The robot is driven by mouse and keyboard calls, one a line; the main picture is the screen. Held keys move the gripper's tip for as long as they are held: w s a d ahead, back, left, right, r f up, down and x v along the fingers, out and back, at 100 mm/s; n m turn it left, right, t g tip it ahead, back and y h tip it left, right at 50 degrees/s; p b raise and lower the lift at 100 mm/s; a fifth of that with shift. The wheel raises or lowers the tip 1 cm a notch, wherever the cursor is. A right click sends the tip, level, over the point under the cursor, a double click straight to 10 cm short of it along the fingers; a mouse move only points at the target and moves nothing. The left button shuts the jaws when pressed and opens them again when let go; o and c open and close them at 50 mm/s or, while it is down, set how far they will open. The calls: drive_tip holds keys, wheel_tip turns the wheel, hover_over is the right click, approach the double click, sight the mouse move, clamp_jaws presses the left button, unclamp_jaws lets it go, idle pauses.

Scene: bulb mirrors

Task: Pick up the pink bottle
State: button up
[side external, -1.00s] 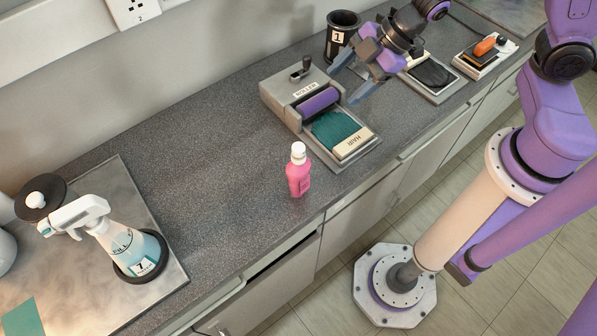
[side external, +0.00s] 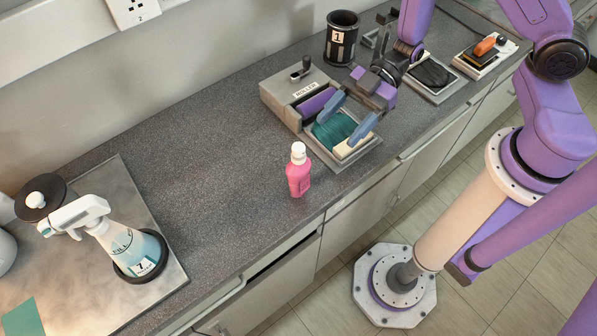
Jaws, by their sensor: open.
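The pink bottle (side external: 298,179) with a white cap stands upright on the dark speckled counter, near its front edge. My gripper (side external: 340,127) is open and empty. It is up and to the right of the bottle in the picture, over the green roller tray, with its two blue-grey fingers pointing down and left. The fingers are apart from the bottle and cover part of the tray. The bottle is fully in view.
The roller unit (side external: 293,93) with its tray is close behind and right of the bottle. A black canister (side external: 341,45) stands at the back. A spray bottle (side external: 125,248) stands on a metal plate (side external: 115,185) at left. The counter (side external: 205,160) left of the bottle is clear.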

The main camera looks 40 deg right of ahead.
sight(299, 168)
drive_tip(key=shift+r+x, duration=0.1)
drive_tip(key=shift+x, duration=3)
drive_tip(key=shift+r+x, duration=0.15)
drive_tip(key=shift+x, duration=2.95)
drive_tip(key=shift+w+a, duration=0.1)
drive_tip(key=shift+w, duration=0.05)
drive_tip(key=shift+c, duration=0.3)
drive_tip(key=c, duration=1.1)
drive_tip(key=shift+r, duration=0.2)
